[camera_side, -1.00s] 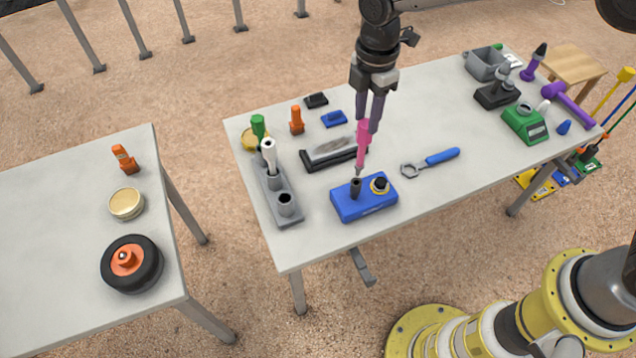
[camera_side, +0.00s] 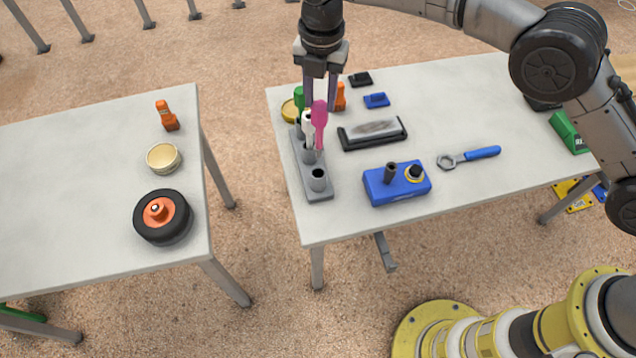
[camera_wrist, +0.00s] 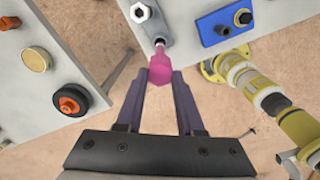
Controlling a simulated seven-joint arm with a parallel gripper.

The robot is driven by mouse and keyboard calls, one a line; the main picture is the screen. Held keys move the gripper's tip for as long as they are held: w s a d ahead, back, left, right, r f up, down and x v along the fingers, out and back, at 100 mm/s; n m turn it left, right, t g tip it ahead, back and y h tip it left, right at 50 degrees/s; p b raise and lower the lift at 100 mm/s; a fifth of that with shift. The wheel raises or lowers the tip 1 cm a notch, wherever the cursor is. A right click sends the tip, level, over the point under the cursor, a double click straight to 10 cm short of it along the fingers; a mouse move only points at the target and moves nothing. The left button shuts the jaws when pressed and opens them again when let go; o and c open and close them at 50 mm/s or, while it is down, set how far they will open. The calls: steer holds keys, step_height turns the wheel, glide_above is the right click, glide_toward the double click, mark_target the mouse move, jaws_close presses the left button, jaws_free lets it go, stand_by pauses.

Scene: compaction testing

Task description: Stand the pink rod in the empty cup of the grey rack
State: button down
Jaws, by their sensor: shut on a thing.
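The pink rod (camera_side: 319,115) is held upright, wide pink end up, in my gripper (camera_side: 320,102), which is shut on it. It hangs over the grey rack (camera_side: 318,196), in front of the rack's middle in the side view. The rack's front cup (camera_side: 318,174) is empty. A white rod and a green rod (camera_side: 299,98) stand in the cups farther back. In the wrist view the rod (camera_wrist: 160,66) sits between the fingertips (camera_wrist: 161,78), and its tip points toward the rack. I cannot tell the tip's exact height over the cups.
A blue block (camera_side: 385,190) with a dark socket stands right of the rack. A black tray (camera_side: 345,140), a blue-handled wrench (camera_side: 482,153) and an orange piece (camera_side: 340,97) lie nearby. A second table (camera_side: 60,200) stands left across a gap.

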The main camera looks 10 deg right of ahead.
glide_toward(318, 150)
steer(key=shift+w+a+f, duration=0.1)
steer(key=shift+w+f, duration=0.05)
steer(key=shift+f, duration=2.85)
steer(key=c, duration=0.5)
jaws_free()
step_height(318, 150, up, 12)
steer(key=shift+f, duration=0.15)
steer(key=shift+r, duration=0.35)
